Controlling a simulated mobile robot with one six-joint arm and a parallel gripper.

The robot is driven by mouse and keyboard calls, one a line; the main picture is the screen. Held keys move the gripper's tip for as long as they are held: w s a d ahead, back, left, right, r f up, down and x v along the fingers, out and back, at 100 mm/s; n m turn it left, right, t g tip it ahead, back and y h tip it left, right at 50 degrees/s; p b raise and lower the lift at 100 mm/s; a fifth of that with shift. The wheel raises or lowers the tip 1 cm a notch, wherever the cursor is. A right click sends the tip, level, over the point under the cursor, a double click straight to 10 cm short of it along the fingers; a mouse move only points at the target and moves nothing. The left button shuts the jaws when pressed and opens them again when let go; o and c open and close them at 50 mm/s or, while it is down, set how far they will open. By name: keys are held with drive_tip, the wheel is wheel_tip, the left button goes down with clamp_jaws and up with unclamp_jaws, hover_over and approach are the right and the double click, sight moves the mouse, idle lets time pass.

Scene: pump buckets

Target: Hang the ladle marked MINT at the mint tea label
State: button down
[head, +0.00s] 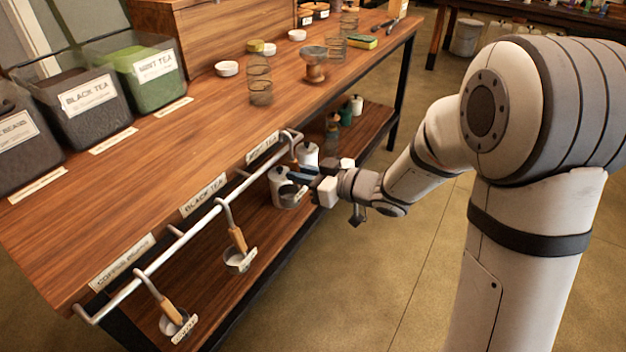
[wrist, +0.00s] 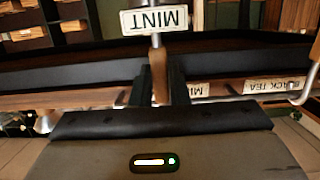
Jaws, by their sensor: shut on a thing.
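My gripper (head: 303,177) is at the right end of the rail, in front of the shelf edge. It is shut on the wooden handle of the ladle marked MINT (head: 290,193). In the wrist view the fingers (wrist: 160,92) sit either side of the ladle's handle (wrist: 158,72), and its MINT tag (wrist: 155,20) shows upside down. The mint tea label (head: 262,147) is on the counter's front edge, just left of the ladle's top; part of it is hidden. I cannot tell whether the ladle's hook touches the rail (head: 180,243).
Two other ladles hang from the rail, at the black tea label (head: 204,195) and the coffee beans label (head: 122,262). Bins of black tea (head: 88,105) and mint tea (head: 150,75) stand on the counter. White canisters stand on the lower shelf behind my gripper. The floor in front is clear.

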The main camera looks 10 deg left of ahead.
drive_tip(key=shift+w+a+f, duration=0.15)
drive_tip(key=shift+a, duration=0.25)
drive_tip(key=shift+d+f+b, duration=0.1)
drive_tip(key=shift+f+b, duration=0.85)
drive_tip(key=shift+f, duration=0.3)
drive_tip(key=c, duration=1.3)
unclamp_jaws()
